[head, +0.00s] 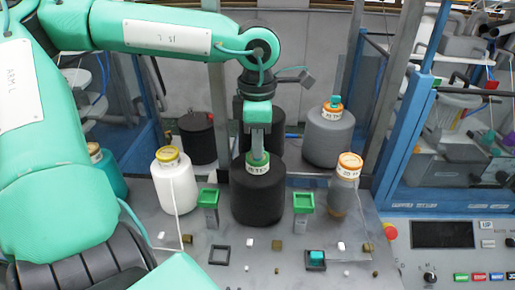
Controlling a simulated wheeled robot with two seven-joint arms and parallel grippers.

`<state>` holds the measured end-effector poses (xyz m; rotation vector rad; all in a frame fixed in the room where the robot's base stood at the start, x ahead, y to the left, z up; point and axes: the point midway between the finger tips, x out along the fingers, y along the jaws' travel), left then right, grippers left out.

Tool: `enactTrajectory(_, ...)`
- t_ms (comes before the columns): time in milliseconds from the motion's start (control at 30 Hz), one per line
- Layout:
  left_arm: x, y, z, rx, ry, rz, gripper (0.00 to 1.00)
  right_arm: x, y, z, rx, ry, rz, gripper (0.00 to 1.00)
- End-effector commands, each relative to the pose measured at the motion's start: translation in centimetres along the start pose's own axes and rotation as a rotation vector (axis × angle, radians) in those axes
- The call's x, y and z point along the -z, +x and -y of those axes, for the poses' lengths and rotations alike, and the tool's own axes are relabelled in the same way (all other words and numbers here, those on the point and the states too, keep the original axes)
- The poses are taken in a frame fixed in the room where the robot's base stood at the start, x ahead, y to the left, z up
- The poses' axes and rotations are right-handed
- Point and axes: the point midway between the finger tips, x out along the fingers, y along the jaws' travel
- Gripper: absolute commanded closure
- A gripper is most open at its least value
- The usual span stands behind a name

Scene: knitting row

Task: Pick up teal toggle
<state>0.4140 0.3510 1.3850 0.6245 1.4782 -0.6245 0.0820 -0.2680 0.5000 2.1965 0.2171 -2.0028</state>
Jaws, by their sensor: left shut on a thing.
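A small teal block (316,256), which looks like the teal toggle, sits in a dark square frame on the grey deck, right of centre near the front. My left arm comes in from the left and reaches over the deck. My left gripper (260,150) points straight down onto the black spool (257,195), well behind and left of the teal block. It is shut on the spool's green top (258,158), which carries a white label. The fingertips are small and partly hidden there. My right gripper is not in view.
A white spool (175,190) stands left, and a grey spool (329,138) and an orange-capped bottle (345,190) stand right. Two green-topped posts (303,203) flank the black spool. An empty dark frame (220,255) and small blocks lie in front. A control panel (443,234) is at right.

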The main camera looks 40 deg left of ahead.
Motion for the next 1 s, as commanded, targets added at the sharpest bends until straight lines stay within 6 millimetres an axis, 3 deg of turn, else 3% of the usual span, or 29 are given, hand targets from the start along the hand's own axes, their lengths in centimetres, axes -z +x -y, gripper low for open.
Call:
enactTrajectory(167,0.0,-0.3,0.0,-0.002,0.0,0.001,1.0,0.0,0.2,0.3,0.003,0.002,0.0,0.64)
enactTrajectory(367,-0.1,-2.1,-0.1,-0.005,-0.001,0.002,1.0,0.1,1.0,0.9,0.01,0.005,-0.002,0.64)
enactTrajectory(1000,-0.1,-16.8,0.0,-0.002,-0.001,0.0,1.0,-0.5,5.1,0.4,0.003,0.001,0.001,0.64)
